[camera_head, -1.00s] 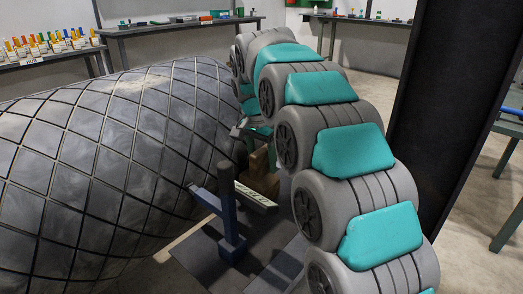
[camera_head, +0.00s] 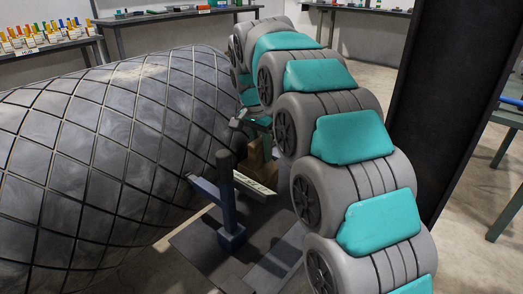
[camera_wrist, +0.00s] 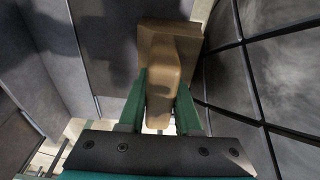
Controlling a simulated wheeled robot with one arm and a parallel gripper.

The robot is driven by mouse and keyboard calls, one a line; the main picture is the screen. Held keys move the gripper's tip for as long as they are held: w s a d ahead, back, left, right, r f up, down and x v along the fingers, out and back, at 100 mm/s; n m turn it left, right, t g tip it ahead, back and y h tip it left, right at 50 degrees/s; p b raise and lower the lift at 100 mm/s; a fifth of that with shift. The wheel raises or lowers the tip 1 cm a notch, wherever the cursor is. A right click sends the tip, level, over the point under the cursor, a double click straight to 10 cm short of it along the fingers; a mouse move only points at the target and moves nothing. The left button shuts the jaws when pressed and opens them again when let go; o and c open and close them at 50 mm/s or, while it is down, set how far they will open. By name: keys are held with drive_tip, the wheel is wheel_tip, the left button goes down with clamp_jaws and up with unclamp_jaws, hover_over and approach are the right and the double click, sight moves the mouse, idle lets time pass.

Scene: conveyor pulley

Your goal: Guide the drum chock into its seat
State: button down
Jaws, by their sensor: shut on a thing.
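The drum chock is a tan wooden block (camera_wrist: 168,45). In the wrist view it sits between the two green fingers of my gripper (camera_wrist: 160,105), which is shut on it. In the head view the chock (camera_head: 257,165) shows partly, beside the drum's right end, with my gripper (camera_head: 258,122) above and behind it. The drum (camera_head: 90,150) is a large dark cylinder with a diamond-grooved surface; it also shows close on the right in the wrist view (camera_wrist: 285,60). I cannot make out the seat clearly.
A blue post (camera_head: 230,215) with a pale crossbar stands on a dark plate (camera_head: 195,250) in front of the chock. A black column (camera_head: 445,100) rises at the right. Benches with small items (camera_head: 50,45) line the walls. Floor is open at the right.

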idle(0.3)
drive_tip(key=c, duration=0.5)
unclamp_jaws()
drive_tip(key=shift+r, duration=0.1)
drive_tip(key=r, duration=0.5)
drive_tip(key=s+r, duration=0.1)
drive_tip(key=r, duration=0.1)
drive_tip(key=shift+a+r+p, duration=0.25)
drive_tip(key=shift+a+p, duration=0.05)
drive_tip(key=shift+a, duration=0.05)
drive_tip(key=shift+d, duration=0.1)
